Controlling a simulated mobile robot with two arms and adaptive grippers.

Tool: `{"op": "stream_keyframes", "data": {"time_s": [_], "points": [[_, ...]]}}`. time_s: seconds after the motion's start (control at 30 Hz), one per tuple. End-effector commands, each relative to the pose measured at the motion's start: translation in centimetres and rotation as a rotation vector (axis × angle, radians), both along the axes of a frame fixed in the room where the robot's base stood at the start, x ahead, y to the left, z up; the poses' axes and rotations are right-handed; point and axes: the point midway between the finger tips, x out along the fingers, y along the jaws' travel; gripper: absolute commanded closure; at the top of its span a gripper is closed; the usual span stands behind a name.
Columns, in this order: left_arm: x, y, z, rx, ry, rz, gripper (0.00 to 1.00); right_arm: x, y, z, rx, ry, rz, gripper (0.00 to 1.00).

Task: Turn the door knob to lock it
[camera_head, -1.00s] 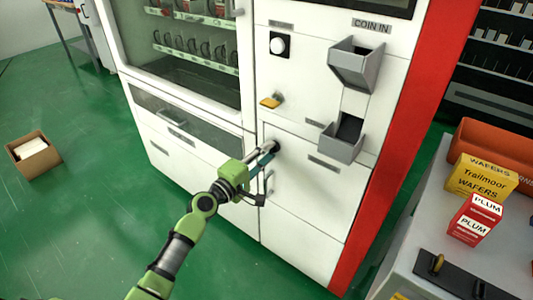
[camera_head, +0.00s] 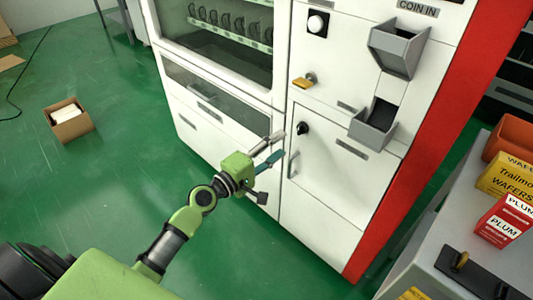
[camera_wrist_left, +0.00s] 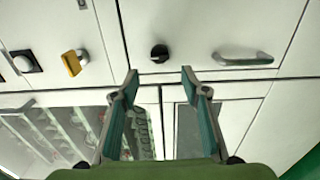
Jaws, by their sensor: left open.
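The black door knob (camera_head: 303,128) sits near the upper left corner of the lower white door (camera_head: 335,190) of the vending machine. It also shows in the left wrist view (camera_wrist_left: 159,52), beyond and between the fingertips. My left gripper (camera_head: 279,146) is open and empty, just left of the knob and apart from it. In the left wrist view its two fingers (camera_wrist_left: 160,72) are spread wide. A door handle (camera_head: 292,164) is below the knob. My right gripper is not in view.
A yellow key-like piece (camera_head: 303,82) and a white round button (camera_head: 317,24) are above the door. Two grey trays (camera_head: 397,48) stick out at the right. A grey counter (camera_head: 425,275) with boxes stands at lower right.

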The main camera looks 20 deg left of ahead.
Motion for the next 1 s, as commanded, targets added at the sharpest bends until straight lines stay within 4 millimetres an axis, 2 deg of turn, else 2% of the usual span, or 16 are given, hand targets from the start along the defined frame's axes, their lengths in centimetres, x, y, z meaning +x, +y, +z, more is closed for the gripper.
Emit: {"op": "stream_keyframes", "data": {"time_s": [0.1,0.3,0.87,1.0], "points": [[-1.9,0.7,-0.1,0.002,0.002,-0.001,0.58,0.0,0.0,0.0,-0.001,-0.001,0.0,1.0],[-3.7,1.4,0.0,-0.001,0.001,0.0,0.58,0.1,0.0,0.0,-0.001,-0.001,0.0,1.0],[-4.0,1.5,0.0,0.0,0.0,0.0,0.58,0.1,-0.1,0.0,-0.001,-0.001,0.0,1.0],[-4.8,0.1,-0.5,0.047,0.005,-0.035,0.58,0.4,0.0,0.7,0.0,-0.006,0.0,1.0]]}}
